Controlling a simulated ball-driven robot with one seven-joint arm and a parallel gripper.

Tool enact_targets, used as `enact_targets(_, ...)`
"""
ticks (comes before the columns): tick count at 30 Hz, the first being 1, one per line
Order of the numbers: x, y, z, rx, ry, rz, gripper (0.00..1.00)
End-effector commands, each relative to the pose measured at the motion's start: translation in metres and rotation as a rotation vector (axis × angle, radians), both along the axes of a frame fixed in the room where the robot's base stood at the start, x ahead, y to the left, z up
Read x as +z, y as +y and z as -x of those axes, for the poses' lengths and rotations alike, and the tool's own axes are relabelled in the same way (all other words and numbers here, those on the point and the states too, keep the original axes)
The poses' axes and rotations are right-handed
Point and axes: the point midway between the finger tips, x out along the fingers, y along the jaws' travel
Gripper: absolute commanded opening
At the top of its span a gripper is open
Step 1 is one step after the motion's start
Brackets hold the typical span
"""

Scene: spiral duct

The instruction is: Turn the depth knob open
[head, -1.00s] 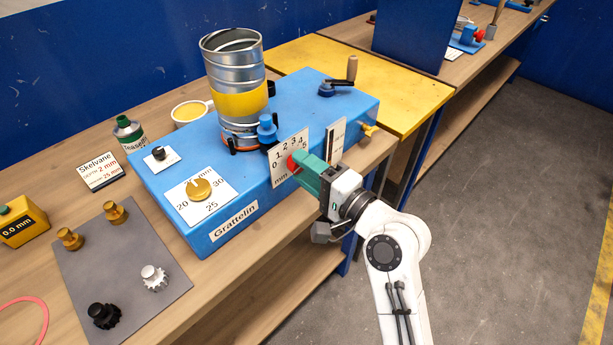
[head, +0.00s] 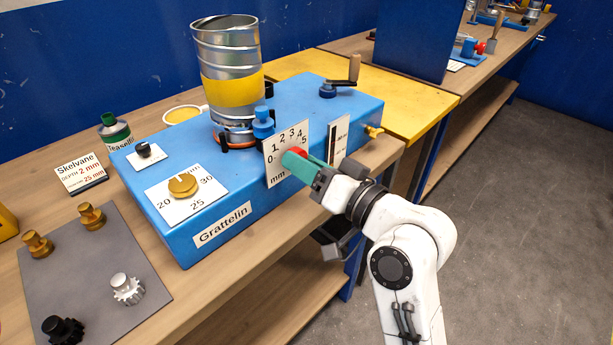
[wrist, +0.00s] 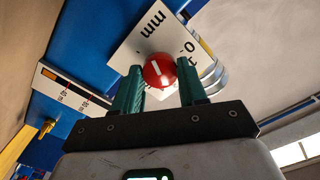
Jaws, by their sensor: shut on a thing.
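The red depth knob (head: 299,152) sits on the white plate (head: 275,177) marked 0 to 5 and mm, on the front of the blue Grattelin machine (head: 290,105). In the wrist view, the round knob (wrist: 158,72) has a short white line on its face. My gripper (wrist: 160,80) has its green fingers on either side of the knob and is shut on it. In the head view, the fingers partly hide the knob and the scale, so I cannot read its setting.
A second white plate (head: 338,140) with a dark slot stands right of the scale. A brass tap (head: 373,131) sticks out farther right. A metal spiral duct (head: 228,60) stands on the machine. A brass dial (head: 183,184) and a grey mat (head: 90,270) with knobs and gears lie left.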

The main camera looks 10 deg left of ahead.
Motion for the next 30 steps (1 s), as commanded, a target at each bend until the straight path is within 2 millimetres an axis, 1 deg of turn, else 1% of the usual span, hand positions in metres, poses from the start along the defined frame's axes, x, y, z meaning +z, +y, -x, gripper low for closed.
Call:
enact_targets(1, -0.008, 0.0004, 0.0003, 0.002, -0.029, 0.031, 0.11)
enact_targets(9, -0.0075, 0.0003, 0.0, 0.002, -0.217, 0.177, 0.11)
enact_targets(15, -0.007, -0.0001, -0.0001, 0.003, -0.324, 0.262, 0.11)
enact_targets(21, -0.0058, 0.0, -0.0002, 0.002, -0.395, 0.318, 0.11)
enact_targets(30, -0.0051, 0.0001, -0.0002, 0.004, -0.433, 0.349, 0.11)
